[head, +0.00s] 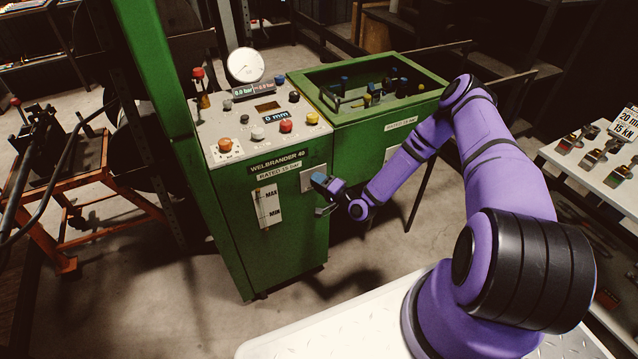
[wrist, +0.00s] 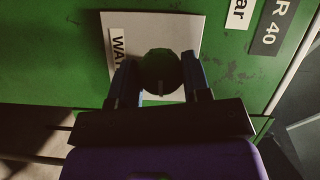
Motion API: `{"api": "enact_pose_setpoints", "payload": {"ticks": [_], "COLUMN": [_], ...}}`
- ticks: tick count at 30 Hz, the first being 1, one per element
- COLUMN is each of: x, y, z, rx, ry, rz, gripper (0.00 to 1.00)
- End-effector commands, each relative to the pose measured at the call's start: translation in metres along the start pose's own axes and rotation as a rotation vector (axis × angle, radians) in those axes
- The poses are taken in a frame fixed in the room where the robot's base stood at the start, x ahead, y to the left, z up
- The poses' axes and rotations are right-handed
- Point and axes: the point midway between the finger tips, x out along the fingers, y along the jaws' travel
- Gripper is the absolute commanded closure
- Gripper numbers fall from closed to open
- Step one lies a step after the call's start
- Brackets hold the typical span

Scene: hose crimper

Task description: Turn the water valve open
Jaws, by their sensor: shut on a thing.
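The water valve is a dark round knob (wrist: 161,72) on a pale plate (wrist: 182,28) on the green cabinet front. A label on the plate reads "WAT", the rest hidden. In the wrist view my gripper (wrist: 160,85) has its two blue fingers on either side of the knob, shut on it. In the head view my gripper (head: 326,190) is at the right part of the cabinet front, by the pale plate (head: 313,178). The knob itself is hidden there behind the gripper.
The green cabinet (head: 262,220) carries a control panel with several buttons and a round gauge (head: 246,65). A level strip marked MAX and MIN (head: 267,205) is left of my gripper. A green open-topped box (head: 380,130) adjoins it. A white shelf (head: 600,180) stands at right.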

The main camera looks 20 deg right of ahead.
Motion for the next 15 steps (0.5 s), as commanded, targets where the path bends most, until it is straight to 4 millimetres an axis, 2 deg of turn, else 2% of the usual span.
{"api": "enact_pose_setpoints", "payload": {"ticks": [15], "x": [-0.0004], "y": [0.0009], "z": [0.0001], "rx": [0.065], "ry": [0.004], "rz": [-0.025], "gripper": [0.8]}}
